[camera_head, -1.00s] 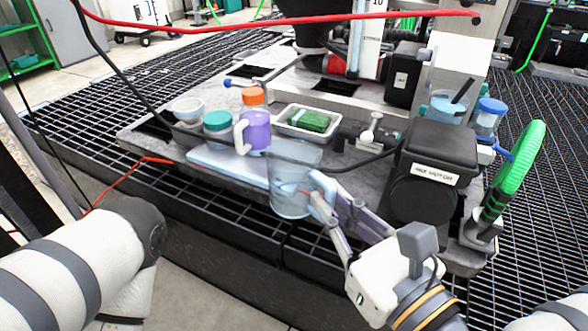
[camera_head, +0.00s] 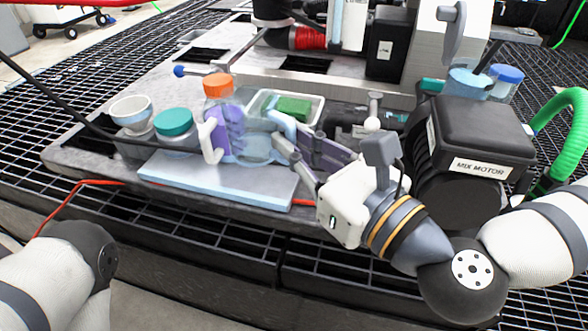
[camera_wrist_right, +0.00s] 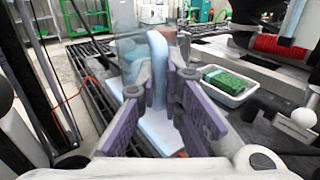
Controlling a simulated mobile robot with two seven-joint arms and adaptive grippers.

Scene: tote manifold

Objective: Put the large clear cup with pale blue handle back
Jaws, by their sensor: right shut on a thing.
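The large clear cup (camera_head: 256,150) is held upright by its pale blue handle in my right gripper (camera_head: 287,140). It is over or just behind the pale blue mat (camera_head: 220,182); whether its base touches anything is unclear. In the right wrist view, the pale blue handle (camera_wrist_right: 158,68) stands between the purple finger pads (camera_wrist_right: 165,105), with the see-through cup wall (camera_wrist_right: 127,60) beyond. Its left side overlaps the purple container with a white handle (camera_head: 212,136) in the head view. My left arm shows at lower left, its gripper out of view.
Left of the cup are a teal-lidded jar (camera_head: 174,125) and a white-rimmed bowl (camera_head: 131,111); an orange cap (camera_head: 218,85) stands close by. A white tray with a green block (camera_head: 293,108) lies behind. The mix motor (camera_head: 478,140) stands right. The mat's front is clear.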

